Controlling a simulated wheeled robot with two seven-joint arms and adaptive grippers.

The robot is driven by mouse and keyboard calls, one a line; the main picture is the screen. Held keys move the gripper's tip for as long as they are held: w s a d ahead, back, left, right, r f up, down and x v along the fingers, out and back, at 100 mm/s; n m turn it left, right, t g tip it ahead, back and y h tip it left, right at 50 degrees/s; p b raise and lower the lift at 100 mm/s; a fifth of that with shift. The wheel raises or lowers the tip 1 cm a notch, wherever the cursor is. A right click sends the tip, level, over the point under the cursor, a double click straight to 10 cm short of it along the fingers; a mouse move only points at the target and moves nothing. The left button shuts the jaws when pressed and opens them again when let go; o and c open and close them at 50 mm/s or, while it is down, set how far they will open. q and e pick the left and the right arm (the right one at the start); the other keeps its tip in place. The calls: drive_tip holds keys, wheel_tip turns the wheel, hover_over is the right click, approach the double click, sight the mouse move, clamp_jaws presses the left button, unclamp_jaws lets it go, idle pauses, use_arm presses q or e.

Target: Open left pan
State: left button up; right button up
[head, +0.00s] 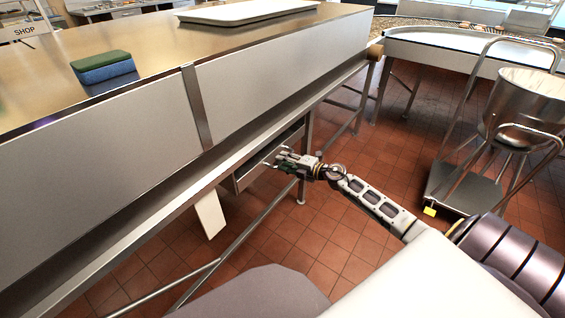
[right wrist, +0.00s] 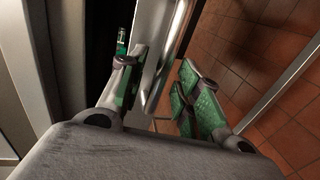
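A shallow grey metal pan (head: 247,181) hangs under the long counter, with part of its dark inside showing past the counter's edge. I take it for the left pan, but cannot be sure. My right gripper (head: 271,156) is at its outer side, with fingers spread. In the right wrist view, my right gripper (right wrist: 158,88) has green-padded fingers on either side of a bright metal rim (right wrist: 153,50). The rim is close to the left finger, and a gap shows before the right finger. Whether either finger touches is unclear. My left gripper is out of view.
The counter (head: 150,60) carries a green-and-blue sponge (head: 103,67) and a white tray (head: 245,12). A pale panel (head: 210,213) hangs below its edge. A metal rail (head: 240,240) runs beneath. A wheeled cart (head: 465,187) with a bowl stands right. Tiled floor is open between.

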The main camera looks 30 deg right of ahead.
drive_tip(key=shift+w+a+f, duration=0.1)
drive_tip(key=shift+w+a, duration=0.15)
drive_tip(key=shift+w, duration=0.35)
drive_tip(key=shift+c, duration=0.4)
clamp_jaws()
